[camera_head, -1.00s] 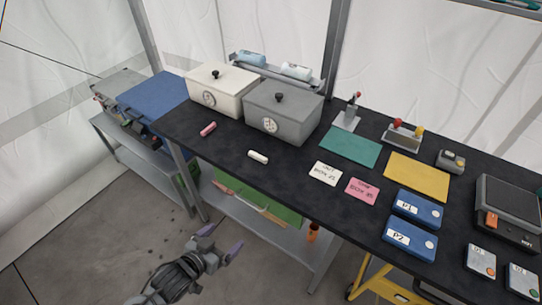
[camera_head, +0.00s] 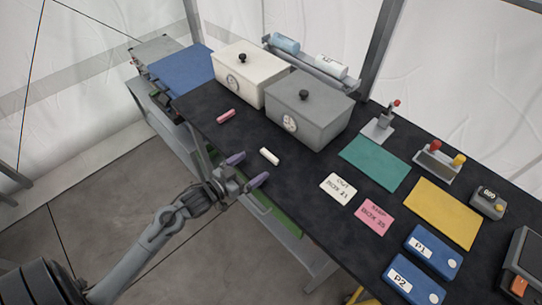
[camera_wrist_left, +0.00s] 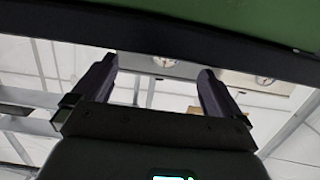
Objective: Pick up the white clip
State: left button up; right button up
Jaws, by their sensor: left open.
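The white clip (camera_head: 269,156) is a small white bar lying on the black table top, in front of the grey lidded box, in the head view. My left gripper (camera_head: 247,170) is open and empty at the table's front edge, just to the lower left of the clip and apart from it. In the left wrist view the two dark fingers (camera_wrist_left: 155,85) are spread with nothing between them. The clip does not show in the wrist view. My right gripper is not in view.
A pink clip (camera_head: 226,116) lies left of the white one. A white box (camera_head: 243,80) and a grey box (camera_head: 305,110) stand behind. A white card (camera_head: 338,188) and a pink card (camera_head: 374,217) lie to the right. The table's front edge is close to the gripper.

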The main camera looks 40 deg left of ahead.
aim_at(269, 156)
pick_arm(q)
jog(key=shift+w+d, duration=0.1)
jog(key=shift+w, duration=0.7)
jog(key=w, duration=0.1)
jog(key=w+b, duration=0.1)
jog(key=w, duration=0.2)
jog(key=shift+w+d+f, duration=0.4)
jog(key=shift+c, duration=0.3)
jog(key=c, duration=0.8)
jog(key=shift+c, duration=0.3)
